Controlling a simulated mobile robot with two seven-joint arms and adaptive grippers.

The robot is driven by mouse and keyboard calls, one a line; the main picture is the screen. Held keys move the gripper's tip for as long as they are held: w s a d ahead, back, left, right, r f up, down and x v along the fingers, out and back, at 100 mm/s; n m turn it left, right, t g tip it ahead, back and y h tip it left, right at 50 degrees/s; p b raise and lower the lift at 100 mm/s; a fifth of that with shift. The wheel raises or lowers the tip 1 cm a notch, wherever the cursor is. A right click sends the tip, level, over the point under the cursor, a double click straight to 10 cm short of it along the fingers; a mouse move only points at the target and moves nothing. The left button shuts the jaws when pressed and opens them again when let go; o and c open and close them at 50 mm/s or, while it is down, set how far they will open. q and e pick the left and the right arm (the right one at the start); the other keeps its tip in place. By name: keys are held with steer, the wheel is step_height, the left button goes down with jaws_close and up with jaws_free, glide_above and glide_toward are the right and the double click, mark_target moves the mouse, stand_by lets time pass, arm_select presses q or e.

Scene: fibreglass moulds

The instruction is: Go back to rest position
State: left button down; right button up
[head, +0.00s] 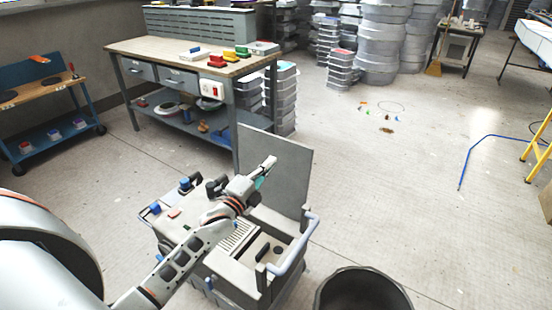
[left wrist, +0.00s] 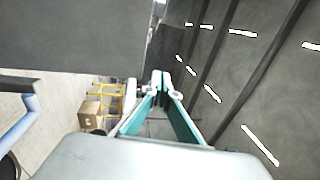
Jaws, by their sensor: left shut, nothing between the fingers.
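My left arm comes in from the lower left of the head view and reaches over a grey wheeled cart with an upright panel. My left gripper (head: 268,163) is in front of the cart's upright grey panel (head: 290,170). In the left wrist view the two teal-lined fingers of my left gripper (left wrist: 160,78) meet at their tips, with nothing between them. My right gripper is in neither view.
The cart (head: 225,268) has a pale handle (head: 296,244) on its right. A dark round bin (head: 362,290) stands at the bottom. A workbench (head: 190,62) is behind, a blue trolley (head: 50,125) at left. Stacked grey moulds (head: 385,40) stand farther back. The floor at right is mostly clear.

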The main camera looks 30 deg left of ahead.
arm_select(q)
steer(key=shift+s, duration=0.4)
steer(key=s+d+f+n+g, duration=0.3)
steer(key=s+d+f+n, duration=0.15)
steer(key=s+f, duration=0.35)
steer(key=s+d+f+n+g, duration=0.25)
steer(key=s+d+f, duration=0.25)
steer(key=s+f, duration=0.3)
steer(key=s+d+f+n+g, duration=0.2)
steer(key=s+d+f+n, duration=0.1)
steer(key=s, duration=0.5)
steer(key=s+d+f+n+g, duration=0.1)
steer(key=s+d+f+n, duration=0.3)
steer(key=s+f, duration=0.2)
steer(key=s, duration=0.2)
steer(key=shift+s+n+g+h, duration=0.3)
steer(key=shift+n+g+h, duration=0.05)
steer(key=shift+n+h, duration=0.05)
